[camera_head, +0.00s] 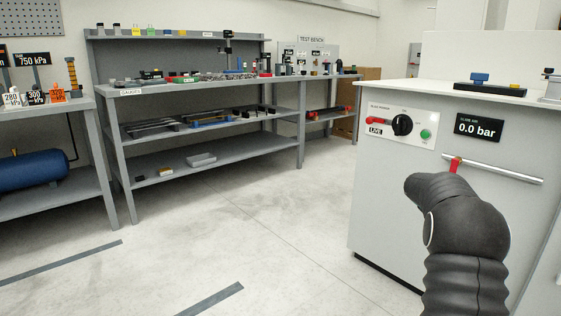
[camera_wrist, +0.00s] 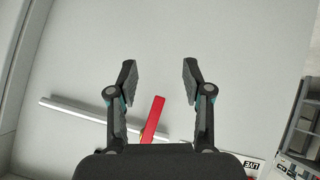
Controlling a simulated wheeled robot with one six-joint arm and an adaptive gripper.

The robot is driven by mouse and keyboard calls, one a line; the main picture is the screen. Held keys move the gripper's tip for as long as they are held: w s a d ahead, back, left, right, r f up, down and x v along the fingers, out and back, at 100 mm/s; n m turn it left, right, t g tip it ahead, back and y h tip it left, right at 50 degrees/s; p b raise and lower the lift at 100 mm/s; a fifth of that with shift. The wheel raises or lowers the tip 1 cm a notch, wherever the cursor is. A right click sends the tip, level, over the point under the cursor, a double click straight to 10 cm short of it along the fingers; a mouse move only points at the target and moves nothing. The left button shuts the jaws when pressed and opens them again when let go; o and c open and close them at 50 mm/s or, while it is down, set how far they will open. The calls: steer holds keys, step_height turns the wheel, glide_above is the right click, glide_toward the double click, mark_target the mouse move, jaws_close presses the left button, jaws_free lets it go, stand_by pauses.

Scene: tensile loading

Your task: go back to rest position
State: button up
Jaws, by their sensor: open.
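My gripper (camera_wrist: 158,82) shows in the wrist view with its two fingers apart and nothing between the fingertips. A red lever (camera_wrist: 153,118) on a light metal bar (camera_wrist: 75,111) lies beyond and between the finger bases; I cannot tell whether it is touched. In the head view my dark arm stands in front of the white cabinet (camera_head: 385,210) at the right and hides the gripper. The red lever's top (camera_head: 455,163) shows just above my arm, on the bar (camera_head: 505,170).
Grey shelving (camera_head: 190,150) with gauges and parts stands at the back left. A blue tank (camera_head: 38,171) lies far left. The floor (camera_head: 260,215) between is clear.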

steer(key=s+a+r+n+y+p, duration=0.1)
steer(key=s+a+r+n+y, duration=0.1)
steer(key=s+a, duration=1)
steer(key=s+a+r+n+y+p, duration=0.2)
steer(key=s+a, duration=1)
steer(key=s, duration=0.7)
steer(key=s+a+r+n+y+p, duration=0.1)
steer(key=s+a+r+y, duration=0.3)
steer(key=s+a, duration=0.8)
steer(key=shift+s+n+y, duration=0.3)
steer(key=shift+s+n, duration=0.3)
steer(key=shift+s, duration=1.6)
steer(key=shift+r, duration=0.1)
